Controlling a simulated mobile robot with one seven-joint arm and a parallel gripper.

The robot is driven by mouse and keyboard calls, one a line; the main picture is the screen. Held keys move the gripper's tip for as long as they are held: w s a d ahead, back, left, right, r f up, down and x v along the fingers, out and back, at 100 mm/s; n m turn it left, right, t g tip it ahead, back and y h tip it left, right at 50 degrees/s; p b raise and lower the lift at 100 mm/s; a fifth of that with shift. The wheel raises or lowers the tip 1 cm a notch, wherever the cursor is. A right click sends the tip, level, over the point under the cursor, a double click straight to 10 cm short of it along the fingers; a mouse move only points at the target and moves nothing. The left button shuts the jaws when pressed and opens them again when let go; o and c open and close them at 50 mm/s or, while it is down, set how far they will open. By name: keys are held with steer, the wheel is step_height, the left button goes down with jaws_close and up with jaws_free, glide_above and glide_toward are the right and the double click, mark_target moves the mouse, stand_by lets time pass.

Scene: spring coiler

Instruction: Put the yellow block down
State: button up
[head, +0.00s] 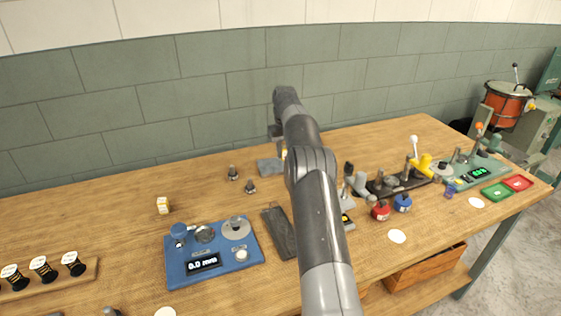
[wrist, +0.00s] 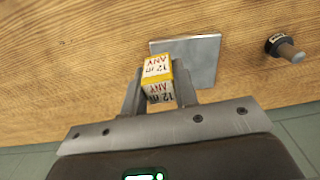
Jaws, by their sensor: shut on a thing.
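In the wrist view, my gripper (wrist: 158,84) is shut on a yellow block (wrist: 157,68) with white printed faces reading "12 m ANY". The block sits between the two fingers and overlaps the near left part of a flat grey metal plate (wrist: 200,55). I cannot tell whether it touches the plate or the table or hangs above. In the head view, my arm hides nearly all of the gripper and held block; the plate (head: 267,167) shows left of the arm. A similar small yellow and white block (head: 162,205) stands apart on the table at left.
Two small dark pegs (head: 233,173) stand left of the plate. A blue gauge device (head: 212,268) and a dark slab (head: 279,234) lie nearer. Red and blue pots (head: 381,210) and coiler fixtures stand right of my arm. The table's middle left is clear.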

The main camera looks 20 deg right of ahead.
mark_target(281, 168)
steer(key=shift+w+a+f, duration=0.5)
steer(key=shift+f, duration=1.9)
steer(key=shift+f, duration=0.15)
steer(key=o, duration=0.9)
steer(key=shift+o, duration=0.2)
